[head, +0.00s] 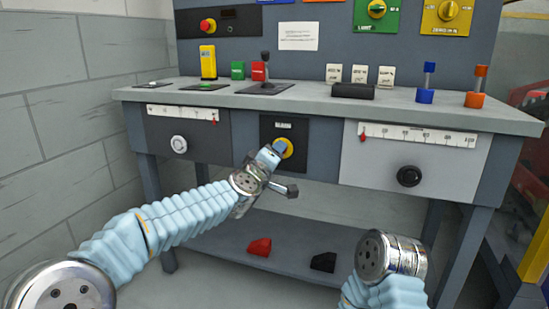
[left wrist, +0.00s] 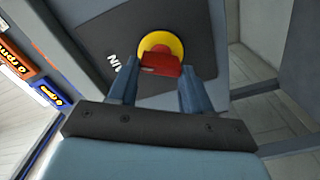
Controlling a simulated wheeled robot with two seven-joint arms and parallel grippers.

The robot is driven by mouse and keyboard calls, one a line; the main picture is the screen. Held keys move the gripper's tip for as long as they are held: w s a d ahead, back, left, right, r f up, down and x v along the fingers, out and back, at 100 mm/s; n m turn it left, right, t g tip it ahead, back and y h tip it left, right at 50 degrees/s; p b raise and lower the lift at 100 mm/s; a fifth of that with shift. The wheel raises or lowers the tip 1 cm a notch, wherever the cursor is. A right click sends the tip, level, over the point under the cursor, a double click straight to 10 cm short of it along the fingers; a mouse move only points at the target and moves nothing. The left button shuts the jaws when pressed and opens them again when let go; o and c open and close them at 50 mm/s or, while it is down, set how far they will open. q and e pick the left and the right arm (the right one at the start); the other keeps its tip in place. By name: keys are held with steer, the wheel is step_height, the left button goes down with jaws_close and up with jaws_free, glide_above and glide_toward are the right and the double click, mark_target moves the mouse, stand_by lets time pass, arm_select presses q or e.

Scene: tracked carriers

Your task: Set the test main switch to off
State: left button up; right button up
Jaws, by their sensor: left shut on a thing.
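The main switch (head: 287,147) is a yellow disc on a black panel in the middle of the bench front. In the left wrist view its red handle (left wrist: 162,66) lies across the yellow disc (left wrist: 158,44), with a partly hidden label beside it. My left gripper (head: 270,156) is at the switch, and its two fingers (left wrist: 158,78) are shut on the red handle. In the head view the gripper hides most of the handle, so I cannot tell its setting. Only the forearm and wrist of my right arm show, at the lower right; its gripper is out of view.
The bench top (head: 215,97) above the switch carries blocks, a lever and two upright pegs. Scale panels with a white knob (head: 179,144) and a black knob (head: 409,176) flank the switch. A red piece (head: 260,247) and a black piece (head: 323,262) lie on the lower shelf.

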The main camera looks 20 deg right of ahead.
arm_select(q)
steer(key=n, duration=0.3)
steer(key=n+b, duration=0.1)
steer(key=n, duration=0.1)
steer(key=shift+f+n, duration=0.2)
steer(key=shift+n, duration=0.2)
stand_by(0.4)
steer(key=o, duration=1.1)
steer(key=shift+c, duration=0.2)
steer(key=shift+a, duration=0.1)
steer(key=b+v, duration=0.2)
steer(key=v, duration=1.1)
steer(key=shift+s+a, duration=0.2)
steer(key=shift+s, duration=0.1)
